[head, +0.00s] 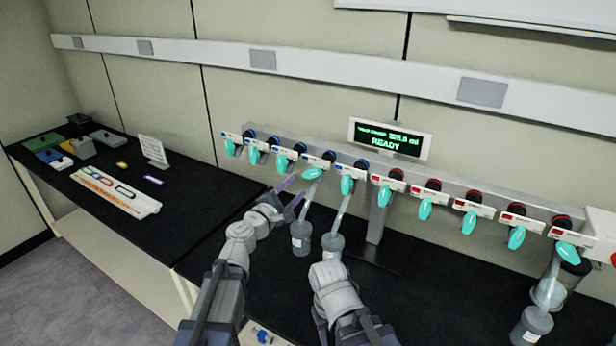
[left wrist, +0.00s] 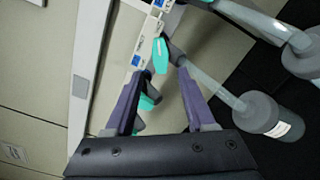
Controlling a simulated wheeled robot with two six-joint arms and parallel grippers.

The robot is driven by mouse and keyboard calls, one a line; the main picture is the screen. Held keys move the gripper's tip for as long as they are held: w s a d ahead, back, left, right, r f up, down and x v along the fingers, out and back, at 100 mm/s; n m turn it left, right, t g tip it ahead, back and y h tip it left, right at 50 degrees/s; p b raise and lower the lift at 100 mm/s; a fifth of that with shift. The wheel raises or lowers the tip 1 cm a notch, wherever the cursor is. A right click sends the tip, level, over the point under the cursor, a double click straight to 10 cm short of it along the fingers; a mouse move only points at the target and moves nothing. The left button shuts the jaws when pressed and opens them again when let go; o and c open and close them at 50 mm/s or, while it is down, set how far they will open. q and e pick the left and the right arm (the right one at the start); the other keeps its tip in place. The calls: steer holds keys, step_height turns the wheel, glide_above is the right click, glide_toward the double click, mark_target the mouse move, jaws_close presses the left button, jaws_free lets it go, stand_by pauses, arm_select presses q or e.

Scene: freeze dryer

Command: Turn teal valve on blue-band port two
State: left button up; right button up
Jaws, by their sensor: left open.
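A grey manifold carries a row of ports with teal valves; the left ones have blue bands, the right ones red. The blue-band valves, from the left, include the first (head: 229,147), second (head: 254,155), third (head: 283,162), fourth (head: 313,173) and fifth (head: 346,185). The fourth sits tilted sideways; the others hang down. Port numbers are too small to read. My left gripper (head: 296,194) is open and empty, in front of and below the blue-band ports. In the left wrist view a teal valve (left wrist: 160,56) shows beyond its fingertips (left wrist: 162,74). My right gripper's fingers are not visible.
Flasks (head: 301,238) and (head: 333,241) hang on tubes from the blue side, close to my left gripper. A display (head: 390,138) reads READY. Another flask (head: 531,326) is at far right. A rack (head: 115,192) and small boxes (head: 55,158) are on the left bench.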

mark_target(309, 175)
arm_select(q)
steer(key=x, duration=0.7)
steer(key=shift+w+d, duration=0.2)
steer(key=shift+w, duration=0.05)
jaws_close()
stand_by(0.3)
